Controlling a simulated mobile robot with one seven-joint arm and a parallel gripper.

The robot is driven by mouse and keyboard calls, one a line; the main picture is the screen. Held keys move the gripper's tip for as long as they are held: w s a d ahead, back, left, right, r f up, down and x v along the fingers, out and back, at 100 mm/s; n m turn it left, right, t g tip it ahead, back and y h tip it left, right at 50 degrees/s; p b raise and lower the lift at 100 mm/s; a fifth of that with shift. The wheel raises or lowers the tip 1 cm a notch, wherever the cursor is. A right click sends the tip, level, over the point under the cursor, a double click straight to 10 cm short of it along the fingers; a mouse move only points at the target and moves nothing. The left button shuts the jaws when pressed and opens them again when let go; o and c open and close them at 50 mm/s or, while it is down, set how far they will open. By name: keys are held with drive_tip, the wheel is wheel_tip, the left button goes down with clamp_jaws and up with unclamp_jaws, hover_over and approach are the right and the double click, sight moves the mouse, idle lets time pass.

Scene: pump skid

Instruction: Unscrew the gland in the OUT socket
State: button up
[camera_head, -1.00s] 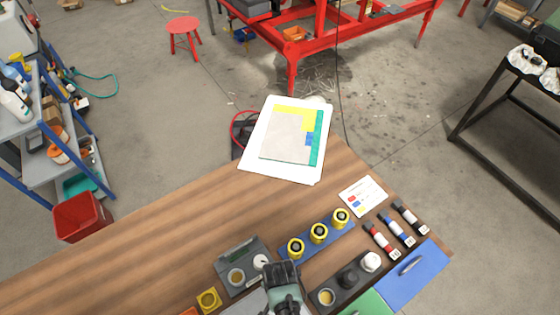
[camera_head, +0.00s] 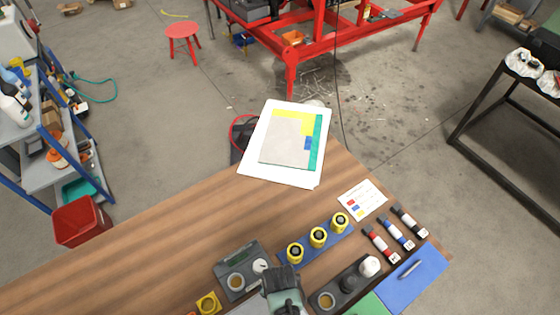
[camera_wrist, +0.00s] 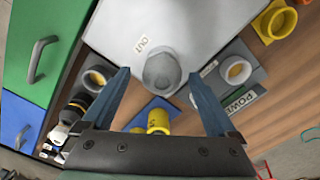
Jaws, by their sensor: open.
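The gland (camera_wrist: 162,72) in the OUT socket is a round grey cap on a pale grey housing (camera_wrist: 190,25), beside the printed word OUT in the wrist view. My gripper (camera_wrist: 159,76) is open, with one blue-grey finger on each side of the gland. A gap shows between each finger and the gland, so it is not gripped. In the head view my gripper (camera_head: 284,283) is seen from above at the bottom edge, and its fingertips and the gland are hidden.
A blue tray with three yellow-ringed parts (camera_head: 318,237) lies beyond my gripper. A dark tray (camera_head: 337,300) with knobs is to its right, and a grey tray (camera_head: 236,258) to its left. Open wooden bench (camera_head: 130,250) lies further left.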

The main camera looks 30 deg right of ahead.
drive_tip(key=m+p, duration=0.1)
drive_tip(key=m, duration=0.8)
drive_tip(key=shift+p, duration=0.3)
drive_tip(key=c, duration=1.4)
drive_tip(key=n, duration=0.9)
drive_tip(key=shift+p, duration=0.3)
